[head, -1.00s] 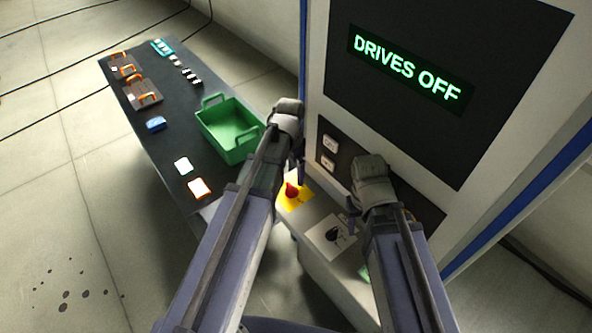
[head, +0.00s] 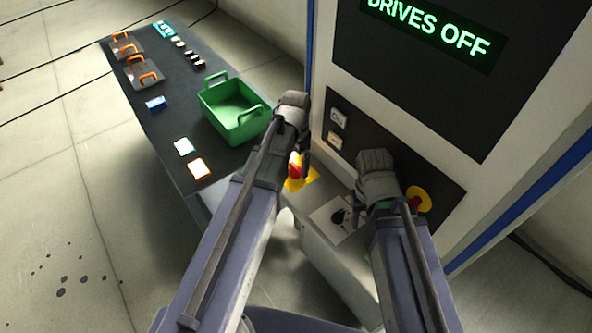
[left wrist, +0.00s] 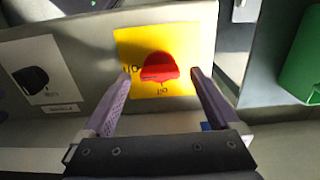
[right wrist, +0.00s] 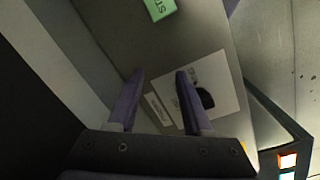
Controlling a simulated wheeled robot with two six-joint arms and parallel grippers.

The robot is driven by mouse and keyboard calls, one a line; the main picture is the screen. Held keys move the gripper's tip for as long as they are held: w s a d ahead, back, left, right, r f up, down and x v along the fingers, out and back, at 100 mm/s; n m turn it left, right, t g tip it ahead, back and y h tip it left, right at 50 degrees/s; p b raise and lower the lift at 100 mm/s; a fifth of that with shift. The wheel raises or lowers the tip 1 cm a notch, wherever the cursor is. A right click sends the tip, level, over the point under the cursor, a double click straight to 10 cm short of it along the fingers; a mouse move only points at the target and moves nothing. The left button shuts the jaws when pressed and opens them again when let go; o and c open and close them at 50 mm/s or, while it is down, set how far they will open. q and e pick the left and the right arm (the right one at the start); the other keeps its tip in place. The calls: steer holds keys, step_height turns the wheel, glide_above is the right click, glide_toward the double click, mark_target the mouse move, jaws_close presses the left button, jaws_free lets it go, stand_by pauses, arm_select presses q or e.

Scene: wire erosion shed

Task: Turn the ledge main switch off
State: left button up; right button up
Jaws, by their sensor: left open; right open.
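A red rotary knob (head: 295,170) on a yellow plate (head: 299,185) sits on the ledge (head: 318,232) of the machine. In the left wrist view the red knob (left wrist: 157,67) lies between the fingertips of my open left gripper (left wrist: 162,73), with a finger on each side; contact cannot be told. The plate carries I/O marks. A black knob (head: 338,216) on a white plate is farther along the ledge; it also shows in the left wrist view (left wrist: 36,79). My right gripper (right wrist: 160,73) is open and empty above the ledge, near the black knob (right wrist: 206,98).
The machine's panel shows "DRIVES OFF" (head: 425,28) and ON/OFF-style buttons (head: 337,119). A red button on a yellow disc (head: 419,199) is right of my right arm. A green START label (right wrist: 159,8) is on the ledge. A green crate (head: 232,118) stands on the dark bench (head: 185,125).

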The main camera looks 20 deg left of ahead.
arm_select(q)
steer(key=shift+f, duration=0.4)
arm_select(e)
steer(key=shift+f, duration=0.45)
arm_select(q)
steer(key=shift+c, duration=0.3)
steer(key=c, duration=1.3)
